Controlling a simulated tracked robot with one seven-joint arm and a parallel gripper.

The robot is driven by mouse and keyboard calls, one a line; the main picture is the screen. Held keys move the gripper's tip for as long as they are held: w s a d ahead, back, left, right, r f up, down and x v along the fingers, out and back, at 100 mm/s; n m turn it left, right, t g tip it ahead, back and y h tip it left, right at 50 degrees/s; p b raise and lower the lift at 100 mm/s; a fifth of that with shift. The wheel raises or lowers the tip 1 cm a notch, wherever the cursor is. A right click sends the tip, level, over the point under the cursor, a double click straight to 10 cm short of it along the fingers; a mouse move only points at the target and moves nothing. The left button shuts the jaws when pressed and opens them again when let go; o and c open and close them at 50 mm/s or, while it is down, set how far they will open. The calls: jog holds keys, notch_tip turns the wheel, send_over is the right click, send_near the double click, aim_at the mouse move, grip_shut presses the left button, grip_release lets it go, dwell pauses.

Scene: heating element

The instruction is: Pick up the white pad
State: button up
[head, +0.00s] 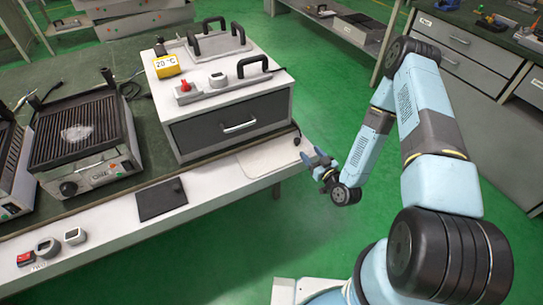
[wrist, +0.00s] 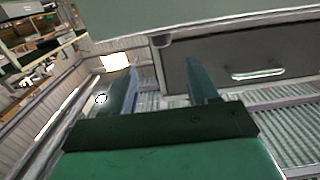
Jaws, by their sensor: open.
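A flat white pad (head: 268,158) lies on the pale front ledge of the bench, below the drawer of the white cabinet in the head view. A smaller whitish patch (head: 76,132) is on the grill plate at left; I cannot tell what it is. My gripper (head: 318,163) is open and empty, just right of the ledge's end and apart from the pad, over the green floor. In the wrist view my two fingers (wrist: 160,75) are spread with nothing between them. I cannot make out the pad clearly there.
The white cabinet (head: 232,113) with a dark drawer and handle stands behind the pad; its drawer front (wrist: 225,62) also shows in the wrist view. A dark flat square (head: 161,198) lies left of the pad. A grill (head: 100,178) stands farther left. Green floor is clear right of the bench.

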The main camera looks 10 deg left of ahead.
aim_at(299, 142)
jog(key=x, duration=0.5)
jog(key=shift+w, duration=0.1)
jog(key=shift+f+x, duration=0.1)
jog(key=shift+x, duration=1.25)
jog(key=shift+f+x, duration=0.15)
jog(key=shift+x, duration=1.15)
jog(key=shift+a, duration=0.15)
grip_shut()
